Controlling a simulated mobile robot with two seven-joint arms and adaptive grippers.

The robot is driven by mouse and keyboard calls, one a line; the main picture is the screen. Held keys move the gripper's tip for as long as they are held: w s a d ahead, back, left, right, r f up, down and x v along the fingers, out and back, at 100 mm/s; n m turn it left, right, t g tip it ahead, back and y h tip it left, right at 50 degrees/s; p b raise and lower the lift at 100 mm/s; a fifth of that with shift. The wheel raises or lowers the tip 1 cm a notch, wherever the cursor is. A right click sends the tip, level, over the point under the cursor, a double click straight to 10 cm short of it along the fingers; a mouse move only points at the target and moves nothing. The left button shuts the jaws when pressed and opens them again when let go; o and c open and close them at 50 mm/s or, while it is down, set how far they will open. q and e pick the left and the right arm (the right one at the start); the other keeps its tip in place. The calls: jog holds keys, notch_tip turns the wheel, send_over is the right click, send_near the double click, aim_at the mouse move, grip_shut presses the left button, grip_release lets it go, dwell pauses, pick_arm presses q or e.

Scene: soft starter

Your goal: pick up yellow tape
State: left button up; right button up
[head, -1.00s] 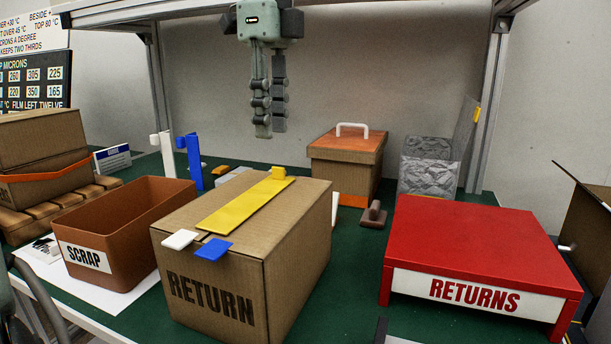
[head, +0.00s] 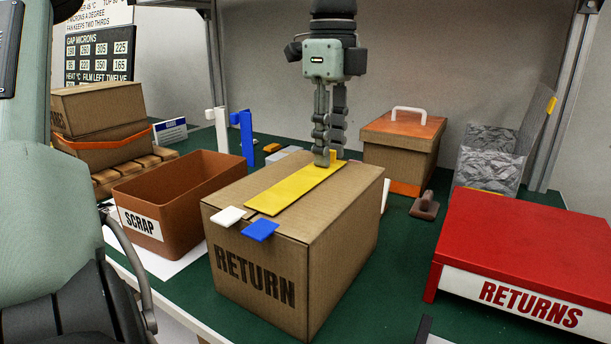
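The yellow tape (head: 293,190) is a flat strip along the top of the brown RETURN box (head: 335,215), with a small raised yellow tab at its far end. My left gripper (head: 330,158) points straight down at that far end. Its two fingers are slightly apart, one nearer the camera, with the tab beside or between them and partly hidden. I cannot tell whether they touch it. A white tab (head: 228,216) and a blue tab (head: 261,230) stick out at the box's near edge. My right gripper is not in view.
A brown SCRAP bin (head: 180,210) stands left of the box, with upright white (head: 221,130) and blue (head: 245,138) posts behind. A red RETURNS stand (head: 530,240) is at right. An orange-lidded box (head: 400,150) and grey bin (head: 487,168) stand behind. Green table shows between them.

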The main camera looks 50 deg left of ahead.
pick_arm(q)
jog(key=shift+c, duration=0.4)
grip_shut()
jog(key=shift+r, duration=0.5)
jog(key=r, duration=0.3)
jog(key=shift+s+a+r+b, duration=0.3)
jog(key=shift+r+b, duration=0.05)
jog(key=s+a+r, duration=0.7)
jog(key=s+r, duration=0.1)
jog(key=r, duration=0.3)
jog(key=shift+p, duration=0.35)
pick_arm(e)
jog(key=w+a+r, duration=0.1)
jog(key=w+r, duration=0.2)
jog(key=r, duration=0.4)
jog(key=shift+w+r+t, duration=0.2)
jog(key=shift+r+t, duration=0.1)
